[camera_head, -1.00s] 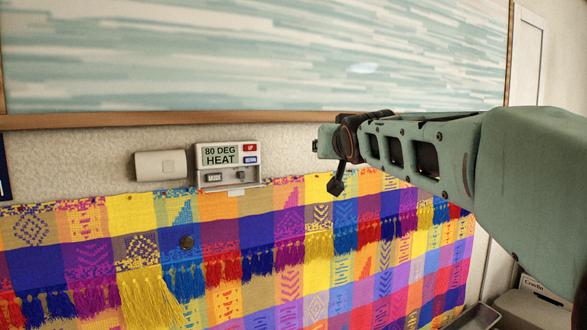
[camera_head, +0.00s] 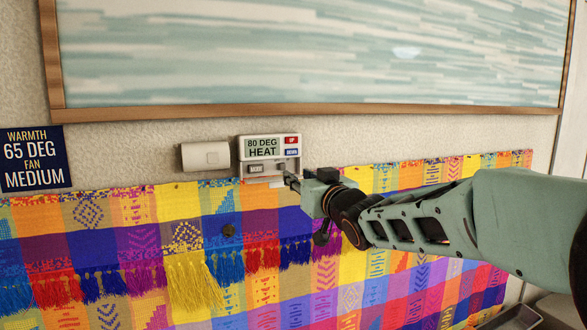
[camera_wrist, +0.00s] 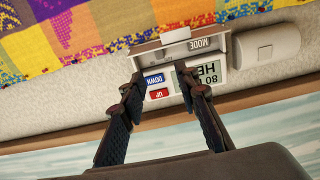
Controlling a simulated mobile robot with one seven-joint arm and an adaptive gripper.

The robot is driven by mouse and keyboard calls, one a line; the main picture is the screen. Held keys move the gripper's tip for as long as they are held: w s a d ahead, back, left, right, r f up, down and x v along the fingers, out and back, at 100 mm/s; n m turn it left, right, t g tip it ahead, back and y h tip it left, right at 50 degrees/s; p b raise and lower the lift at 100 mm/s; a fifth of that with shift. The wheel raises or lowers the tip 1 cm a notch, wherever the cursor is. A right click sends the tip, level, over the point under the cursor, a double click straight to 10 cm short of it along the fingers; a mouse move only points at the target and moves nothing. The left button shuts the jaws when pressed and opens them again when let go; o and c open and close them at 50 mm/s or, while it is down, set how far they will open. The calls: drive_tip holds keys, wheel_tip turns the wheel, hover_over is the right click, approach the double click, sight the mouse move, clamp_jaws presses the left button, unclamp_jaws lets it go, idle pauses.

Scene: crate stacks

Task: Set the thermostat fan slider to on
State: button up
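The thermostat (camera_head: 241,150) is a small white box on the wall, its display reading "80 DEG HEAT". It has a red UP button (camera_head: 292,140), a blue DOWN button (camera_head: 292,153) and a grey MODE button (camera_head: 256,169). It appears upside down in the wrist view (camera_wrist: 222,75). My gripper (camera_head: 290,179) is at its lower right corner in the head view, covering the area right of MODE. In the wrist view my gripper's two dark fingers (camera_wrist: 160,82) are apart with nothing between them, overlapping the thermostat's face.
A white box (camera_head: 205,156) is mounted left of the thermostat. A dark sign (camera_head: 32,158) reads "WARMTH 65 DEG FAN MEDIUM". A colourful fringed cloth (camera_head: 150,240) hangs just below, and a wood-framed picture (camera_head: 300,112) is above. The wall between is narrow.

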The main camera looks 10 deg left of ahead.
sight(284, 167)
drive_tip(key=p+x, duration=0.1)
drive_tip(key=x, duration=0.9)
clamp_jaws()
idle(0.4)
